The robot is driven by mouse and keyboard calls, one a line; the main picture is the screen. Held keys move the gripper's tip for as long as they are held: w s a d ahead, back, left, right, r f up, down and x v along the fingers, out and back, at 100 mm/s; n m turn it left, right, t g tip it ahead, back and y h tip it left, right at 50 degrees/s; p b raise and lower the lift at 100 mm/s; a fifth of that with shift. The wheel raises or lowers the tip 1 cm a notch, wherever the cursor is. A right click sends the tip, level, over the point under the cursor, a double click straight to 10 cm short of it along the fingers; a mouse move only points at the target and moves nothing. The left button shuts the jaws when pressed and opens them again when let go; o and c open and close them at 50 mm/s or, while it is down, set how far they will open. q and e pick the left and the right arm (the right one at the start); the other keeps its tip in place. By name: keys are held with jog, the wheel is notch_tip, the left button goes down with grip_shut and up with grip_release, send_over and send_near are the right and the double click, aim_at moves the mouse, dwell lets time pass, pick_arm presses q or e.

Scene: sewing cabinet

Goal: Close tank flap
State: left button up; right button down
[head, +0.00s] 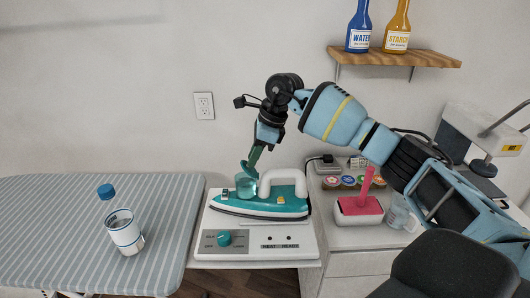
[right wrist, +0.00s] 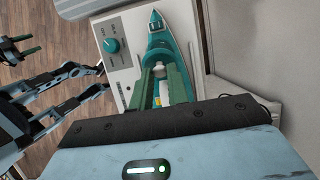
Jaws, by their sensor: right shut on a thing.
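The teal and white steam iron (head: 262,204) lies on its white base with a teal knob (head: 224,239). A translucent teal tank (head: 246,186) stands at its left end, with a teal flap (head: 249,167) raised above it. My right gripper (head: 253,159) comes down from above with its green fingers at the flap and is shut on it. In the right wrist view its two fingers (right wrist: 164,84) are over the iron and hide part of it. What appears to be my left gripper (right wrist: 67,68) shows at the left, fingers apart and empty.
A shelf (head: 400,57) with bottles hangs above.

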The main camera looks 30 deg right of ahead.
jog(key=shift+w+a+g+h, duration=0.4)
jog(key=shift+a+g+h, duration=0.1)
jog(key=shift+a+h, duration=0.25)
jog(key=shift+w+a+f+g+h+b, duration=0.3)
jog(key=shift+a+f+g+h+b, duration=0.15)
jog(key=shift+h, duration=0.4)
pick_arm(q)
jog(key=shift+g, duration=0.5)
jog(key=s+f+b, duration=0.2)
jog(key=f, duration=0.1)
jog(key=s+f, duration=0.1)
jog(key=shift+d+f+b, duration=0.2)
jog(key=shift+f+b, duration=0.15)
jog(key=shift+b, duration=0.05)
pick_arm(e)
jog(key=g+h, duration=0.1)
jog(key=a+f+g+h, duration=0.1)
jog(key=h, duration=0.1)
jog(key=w+a+f+g+h, duration=0.1)
jog(key=shift+w+f+h, duration=0.1)
jog(key=shift+f+h, duration=0.05)
jog(key=shift+h, duration=0.25)
jog(key=c, duration=1.3)
grip_release()
jog(key=shift+c, duration=0.2)
pick_arm(q)
jog(key=shift+s+f, duration=0.15)
jog(key=shift+f, duration=0.05)
